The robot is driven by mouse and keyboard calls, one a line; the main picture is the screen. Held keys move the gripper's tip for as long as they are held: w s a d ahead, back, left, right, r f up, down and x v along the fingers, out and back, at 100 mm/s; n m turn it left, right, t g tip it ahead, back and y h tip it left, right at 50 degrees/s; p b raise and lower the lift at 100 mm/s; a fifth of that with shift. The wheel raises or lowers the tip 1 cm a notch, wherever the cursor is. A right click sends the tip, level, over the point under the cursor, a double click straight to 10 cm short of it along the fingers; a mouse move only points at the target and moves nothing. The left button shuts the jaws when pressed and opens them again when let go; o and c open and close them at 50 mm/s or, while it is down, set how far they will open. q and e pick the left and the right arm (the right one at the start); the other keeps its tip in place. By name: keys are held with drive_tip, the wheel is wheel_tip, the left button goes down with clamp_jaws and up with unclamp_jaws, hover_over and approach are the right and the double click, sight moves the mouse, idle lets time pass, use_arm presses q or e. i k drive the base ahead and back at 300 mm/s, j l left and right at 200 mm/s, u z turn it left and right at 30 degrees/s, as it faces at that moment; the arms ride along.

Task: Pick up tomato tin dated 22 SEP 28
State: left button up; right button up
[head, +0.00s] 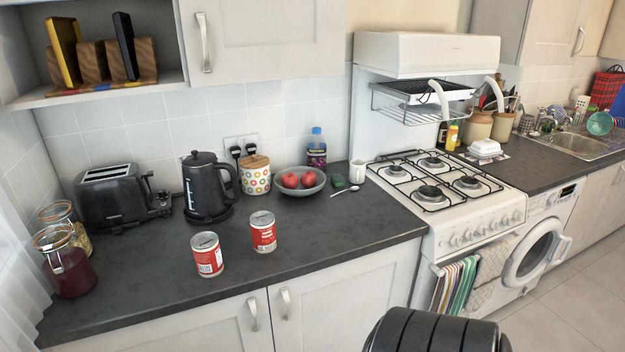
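Two red and white tins stand upright on the dark worktop in the head view. The nearer, left tin (207,256) is close to the front part of the worktop. The other tin (262,233) stands a little behind it and to its right, with a small gap between them. Both show grey tops. Any date on either tin is too small to read, so I cannot tell which is dated 22 SEP 28. Neither of my grippers is in view.
Behind the tins stand a black kettle (207,190), a toaster (115,196), a patterned canister (256,176) and a fruit bowl (301,192). Glass jars (72,272) are at the left. The worktop (345,232) right of the tins is clear up to the white cooker (470,240).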

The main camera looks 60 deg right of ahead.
sight(263, 221)
drive_tip(key=z, duration=1.6)
drive_tip(key=i+j+z, duration=0.75)
drive_tip(key=k+j, duration=0.05)
